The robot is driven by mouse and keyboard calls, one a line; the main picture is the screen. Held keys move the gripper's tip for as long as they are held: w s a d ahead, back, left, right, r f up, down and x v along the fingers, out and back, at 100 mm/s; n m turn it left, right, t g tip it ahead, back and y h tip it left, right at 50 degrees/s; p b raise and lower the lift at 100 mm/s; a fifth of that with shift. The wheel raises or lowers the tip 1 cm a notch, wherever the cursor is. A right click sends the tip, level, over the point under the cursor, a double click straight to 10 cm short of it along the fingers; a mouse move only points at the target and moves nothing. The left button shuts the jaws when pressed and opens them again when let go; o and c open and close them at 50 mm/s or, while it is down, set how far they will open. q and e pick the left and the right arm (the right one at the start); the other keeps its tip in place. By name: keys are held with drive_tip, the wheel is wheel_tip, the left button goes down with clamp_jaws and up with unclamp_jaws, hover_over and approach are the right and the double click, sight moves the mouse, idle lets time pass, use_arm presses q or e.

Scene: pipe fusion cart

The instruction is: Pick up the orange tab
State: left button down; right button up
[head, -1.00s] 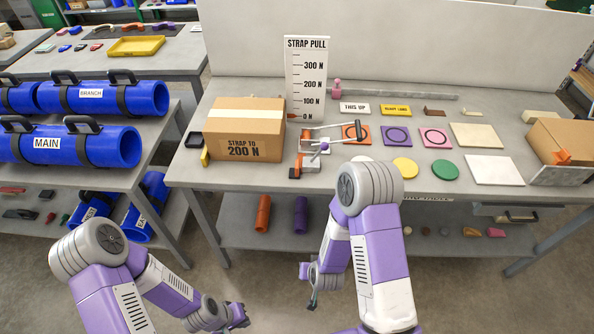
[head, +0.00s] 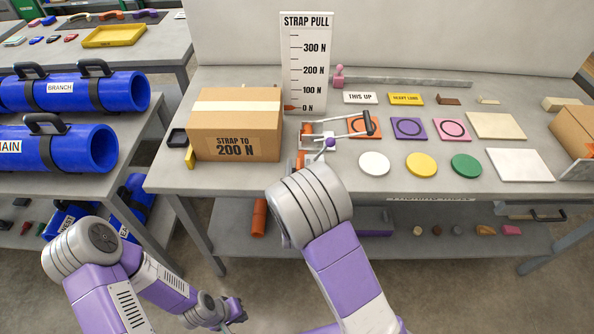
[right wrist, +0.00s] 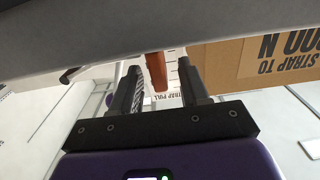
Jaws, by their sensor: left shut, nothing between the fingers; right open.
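A strapping tool with orange parts (head: 303,158), a metal lever and a purple knob (head: 330,143) stands right of the cardboard box (head: 237,122) marked STRAP TO 200 N. An orange tab-like piece (right wrist: 156,72) shows between and beyond the fingers in the right wrist view; I cannot tell for certain if it belongs to this tool. My right gripper (right wrist: 160,88) is open and empty; in the head view my arm hides it. My left gripper (head: 238,312) is shut and empty, low in front of the bench. Another orange tab (head: 589,150) sits on the right-hand box.
The STRAP PULL board (head: 306,65) stands behind the tool. Coloured squares and discs, including a yellow disc (head: 421,165), lie to the right. An orange pipe (head: 259,217) is on the lower shelf. Blue pipes (head: 62,148) fill the left bench.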

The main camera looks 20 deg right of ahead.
sight(299, 159)
drive_tip(key=shift+x, duration=1.5)
clamp_jaws()
drive_tip(key=shift+r, duration=0.1)
